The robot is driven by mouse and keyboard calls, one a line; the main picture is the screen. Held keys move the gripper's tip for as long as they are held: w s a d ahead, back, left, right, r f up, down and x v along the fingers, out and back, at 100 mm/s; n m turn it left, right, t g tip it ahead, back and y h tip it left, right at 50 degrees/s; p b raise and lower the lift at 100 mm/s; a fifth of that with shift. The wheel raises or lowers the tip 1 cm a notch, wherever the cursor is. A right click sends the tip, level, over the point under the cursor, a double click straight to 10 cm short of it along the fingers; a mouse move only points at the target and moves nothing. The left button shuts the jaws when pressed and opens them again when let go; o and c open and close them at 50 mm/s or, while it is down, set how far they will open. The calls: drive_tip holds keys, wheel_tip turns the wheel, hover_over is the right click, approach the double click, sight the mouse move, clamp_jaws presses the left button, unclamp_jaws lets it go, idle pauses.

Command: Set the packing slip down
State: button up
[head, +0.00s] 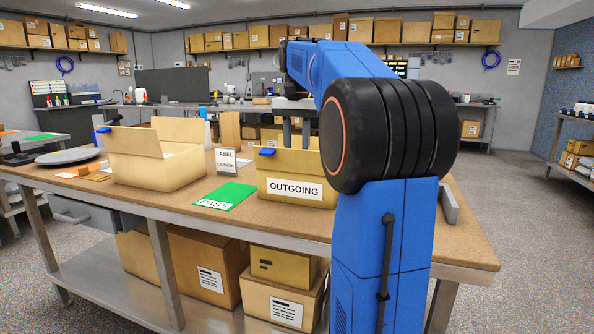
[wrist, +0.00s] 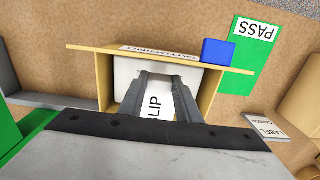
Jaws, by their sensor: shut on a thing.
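The packing slip (wrist: 154,105) is a white card with "LIP" readable on it; my fingers cover part of it in the wrist view. My gripper (wrist: 168,80) is shut on the slip, over the open top of the OUTGOING box. The tan OUTGOING box (head: 302,204) stands on the bench in the head view, and its front rim shows in the wrist view (wrist: 98,52). My gripper fingers (head: 295,148) point down at the box in the head view. The slip is hidden there, and I cannot tell whether it touches the box floor.
A blue block (wrist: 218,53) sits on the box's front rim. A green PASS card (head: 227,196) lies left of the box, with a LABEL CARBON sign (head: 226,160) behind it. A larger open box (head: 160,172) stands further left.

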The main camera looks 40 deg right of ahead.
sight(297, 168)
drive_tip(key=shift+f, duration=2.7)
drive_tip(key=shift+f, duration=0.15)
drive_tip(key=o, duration=1)
wheel_tip(297, 168, up, 12)
drive_tip(key=shift+r, duration=0.15)
